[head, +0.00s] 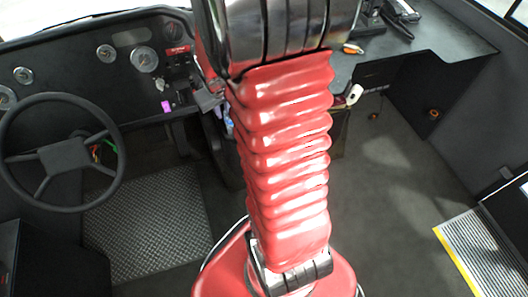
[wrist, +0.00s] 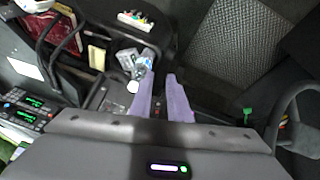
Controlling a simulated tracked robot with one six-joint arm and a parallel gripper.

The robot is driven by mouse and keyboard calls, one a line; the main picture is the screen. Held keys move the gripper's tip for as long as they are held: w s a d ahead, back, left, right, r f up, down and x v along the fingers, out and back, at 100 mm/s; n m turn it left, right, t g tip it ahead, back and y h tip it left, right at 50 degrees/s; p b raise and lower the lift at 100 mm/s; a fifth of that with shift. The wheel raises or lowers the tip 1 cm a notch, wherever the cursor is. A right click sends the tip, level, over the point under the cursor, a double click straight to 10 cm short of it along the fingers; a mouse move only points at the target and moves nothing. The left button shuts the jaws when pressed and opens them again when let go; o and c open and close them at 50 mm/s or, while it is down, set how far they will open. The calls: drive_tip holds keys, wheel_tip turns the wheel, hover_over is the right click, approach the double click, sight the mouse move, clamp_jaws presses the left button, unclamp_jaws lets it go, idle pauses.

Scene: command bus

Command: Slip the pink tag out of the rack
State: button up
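A small bright pink patch (head: 166,106) shows at the lower edge of the dashboard in the head view, right of the steering wheel. It is too small to tell whether it is the tag, and I cannot make out the rack around it. In the wrist view my gripper (wrist: 161,78) shows two lilac fingers with a narrow dark gap between their tips. It looks open, with nothing clear held between them. No pink tag stands out in the wrist view. In the head view my red arm covers the middle, and my gripper cannot be clearly picked out.
The steering wheel (head: 62,157) stands at the left, with colourful items behind it; a green one (wrist: 247,115) shows in the wrist view. A clear bottle (wrist: 145,62) lies close left of my fingers. The floor plate (head: 150,222) is bare. A dark counter (head: 440,45) runs at the right.

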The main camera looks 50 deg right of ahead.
drive_tip(key=s+d+f+m+g, duration=0.1)
drive_tip(key=s+d+f, duration=0.1)
drive_tip(key=d+f, duration=0.55)
drive_tip(key=s+d+f, duration=0.2)
drive_tip(key=d+f, duration=0.2)
drive_tip(key=f, duration=0.7)
drive_tip(key=s+d+f+m, duration=0.15)
drive_tip(key=s+f, duration=0.35)
drive_tip(key=f, duration=0.6)
drive_tip(key=s+d+f+m, duration=0.1)
drive_tip(key=s+d+f, duration=0.1)
drive_tip(key=s+f, duration=0.6)
drive_tip(key=w+f+t+h, duration=0.5)
drive_tip(key=f+t, duration=0.2)
drive_tip(key=t, duration=0.4)
drive_tip(key=shift+d+f+n+h, duration=0.3)
drive_tip(key=shift+f+n+h, duration=0.05)
drive_tip(key=shift+f+h, duration=0.05)
drive_tip(key=shift+w+d, duration=0.1)
drive_tip(key=shift+w, duration=0.1)
